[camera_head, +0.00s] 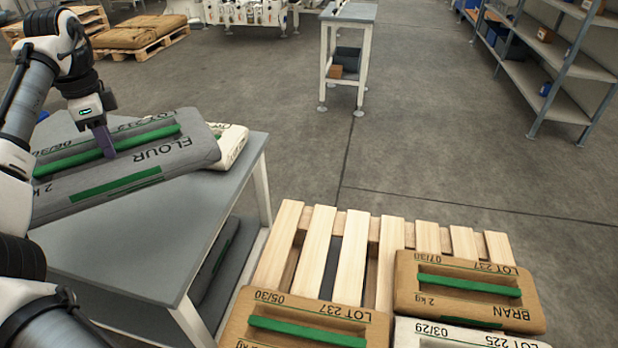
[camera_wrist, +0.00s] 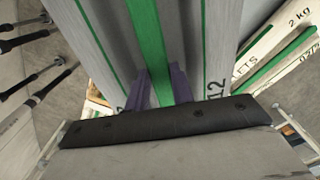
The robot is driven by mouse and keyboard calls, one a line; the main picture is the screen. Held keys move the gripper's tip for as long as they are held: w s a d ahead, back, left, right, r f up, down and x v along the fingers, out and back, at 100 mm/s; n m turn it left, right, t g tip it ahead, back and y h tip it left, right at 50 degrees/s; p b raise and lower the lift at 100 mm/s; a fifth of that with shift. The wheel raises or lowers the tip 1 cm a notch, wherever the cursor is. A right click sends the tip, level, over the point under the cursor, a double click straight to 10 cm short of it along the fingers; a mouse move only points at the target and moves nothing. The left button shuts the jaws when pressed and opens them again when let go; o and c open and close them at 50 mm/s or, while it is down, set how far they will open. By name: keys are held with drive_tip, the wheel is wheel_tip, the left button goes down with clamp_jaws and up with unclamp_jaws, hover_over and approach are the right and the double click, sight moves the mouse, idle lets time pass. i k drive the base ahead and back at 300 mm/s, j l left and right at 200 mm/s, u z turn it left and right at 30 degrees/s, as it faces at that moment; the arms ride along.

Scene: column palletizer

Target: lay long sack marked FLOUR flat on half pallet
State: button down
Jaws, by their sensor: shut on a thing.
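The long grey sack marked FLOUR (camera_head: 190,152) has green strips and hangs at the left, over the grey table. It also fills the top of the wrist view (camera_wrist: 185,40). My gripper (camera_head: 108,150) is shut on its raised green middle strip, with one purple finger on each side in the wrist view (camera_wrist: 161,88). The sack looks roughly level and slightly raised, but its underside is hidden. The wooden half pallet (camera_head: 312,250) lies at the lower right. It bears a brown BRAN sack (camera_head: 465,308), another brown sack (camera_head: 300,307) and a white sack (camera_head: 420,332).
The pallet's back-left slats are bare. A small stand (camera_head: 345,60) and shelves (camera_head: 560,85) are farther back.

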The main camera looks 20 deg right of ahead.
sight(322, 272)
drive_tip(key=k+l, duration=0.1)
drive_tip(key=l, duration=0.25)
drive_tip(key=k+l+u, duration=0.1)
drive_tip(key=l, duration=0.2)
drive_tip(key=k+l, duration=0.1)
drive_tip(key=l, duration=0.25)
drive_tip(key=k+l+u, duration=0.1)
drive_tip(key=l, duration=0.25)
